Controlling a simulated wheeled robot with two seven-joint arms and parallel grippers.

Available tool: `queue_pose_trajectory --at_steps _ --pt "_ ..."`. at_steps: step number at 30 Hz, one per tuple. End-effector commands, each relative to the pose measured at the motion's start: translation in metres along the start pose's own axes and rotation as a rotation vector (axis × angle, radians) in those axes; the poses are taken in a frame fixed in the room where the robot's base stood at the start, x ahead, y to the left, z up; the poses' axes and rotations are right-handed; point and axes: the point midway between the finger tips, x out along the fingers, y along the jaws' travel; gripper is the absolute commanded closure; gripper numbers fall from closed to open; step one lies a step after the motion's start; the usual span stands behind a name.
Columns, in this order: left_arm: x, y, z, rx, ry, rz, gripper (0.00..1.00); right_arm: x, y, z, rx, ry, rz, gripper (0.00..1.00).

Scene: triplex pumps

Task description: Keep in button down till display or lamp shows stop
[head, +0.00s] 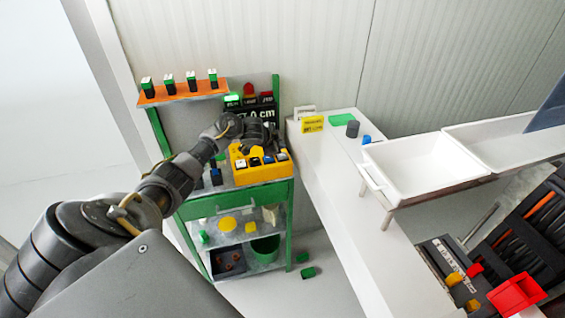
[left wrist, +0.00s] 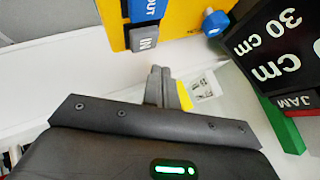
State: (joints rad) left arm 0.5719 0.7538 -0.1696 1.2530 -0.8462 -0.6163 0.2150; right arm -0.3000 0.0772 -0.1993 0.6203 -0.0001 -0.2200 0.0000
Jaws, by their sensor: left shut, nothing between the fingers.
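The yellow control box (head: 262,174) stands on the green workstation, with several buttons on top. The black display (head: 262,110) is partly hidden by my gripper; in the wrist view the display (left wrist: 275,48) reads "30 cm".
A green lamp (head: 232,99) looks lit; a red lamp (head: 249,90) and the JAM lamp (head: 266,95) stand beside it. A white table (head: 350,200) with a yellow block (head: 312,124) is to the right.

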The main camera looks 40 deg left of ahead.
Motion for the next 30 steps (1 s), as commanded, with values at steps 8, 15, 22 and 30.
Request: queue_pose_trajectory --at_steps 8,15,22,30 --pt "0.0117 0.0082 0.0084 -0.001 0.000 -0.001 1.00 0.0109 -0.0005 0.0007 0.000 0.000 0.000 0.64" --pt "0.0113 0.0080 0.0081 -0.001 0.000 -0.001 1.00 0.0102 0.0000 0.0007 -0.001 0.000 0.000 0.64" --pt "0.0113 0.0080 0.0081 -0.001 0.000 -0.001 1.00 0.0102 0.0021 0.0013 -0.002 0.000 0.002 0.64" --pt "0.0112 0.0079 0.0080 -0.001 0.000 -0.001 1.00 0.0101 0.0036 0.0016 -0.003 -0.001 0.004 0.64"
